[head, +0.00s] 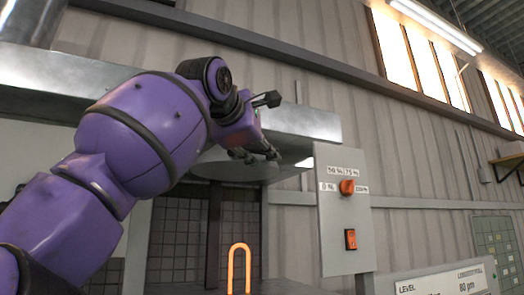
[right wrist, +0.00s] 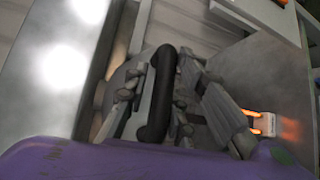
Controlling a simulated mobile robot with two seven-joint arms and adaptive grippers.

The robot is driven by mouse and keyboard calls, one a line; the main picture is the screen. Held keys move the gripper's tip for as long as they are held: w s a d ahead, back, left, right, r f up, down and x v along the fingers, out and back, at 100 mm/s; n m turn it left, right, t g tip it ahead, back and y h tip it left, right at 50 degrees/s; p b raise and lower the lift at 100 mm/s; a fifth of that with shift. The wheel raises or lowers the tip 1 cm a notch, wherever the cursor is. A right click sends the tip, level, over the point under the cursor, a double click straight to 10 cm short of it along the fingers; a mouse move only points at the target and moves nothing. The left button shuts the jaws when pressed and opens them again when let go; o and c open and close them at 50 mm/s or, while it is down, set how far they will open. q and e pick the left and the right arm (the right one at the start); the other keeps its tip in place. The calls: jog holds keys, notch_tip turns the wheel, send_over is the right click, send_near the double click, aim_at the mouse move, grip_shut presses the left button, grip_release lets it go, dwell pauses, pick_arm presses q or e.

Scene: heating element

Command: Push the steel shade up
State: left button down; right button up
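The steel shade (head: 236,172) is a grey, rounded sheet under the hood edge in the head view, partly covered by my right arm. My right gripper (head: 262,152) is at its upper part. In the right wrist view, a black curved handle (right wrist: 165,92) lies between the spread fingers of my right gripper (right wrist: 172,98). A dark gap shows between the handle and the right finger; contact on the left side cannot be told. The glowing orange heating element (head: 239,268) stands below the shade and shows in the right wrist view (right wrist: 262,124). My left gripper is not in view.
A grey control panel (head: 340,240) with an orange knob (head: 347,187) and a switch (head: 350,239) stands just right of the opening. The metal hood (head: 310,122) runs above it. A sign (head: 445,281) is at the lower right. Dark tiles (head: 180,240) line the recess.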

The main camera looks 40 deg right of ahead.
jog(key=shift+o, duration=1.4)
jog(key=shift+r, duration=0.25)
jog(key=shift+a+f, duration=0.1)
jog(key=shift+s, duration=0.1)
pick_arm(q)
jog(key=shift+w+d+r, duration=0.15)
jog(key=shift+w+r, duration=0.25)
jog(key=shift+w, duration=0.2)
pick_arm(e)
jog(key=v, duration=0.7)
jog(key=shift+a, duration=0.25)
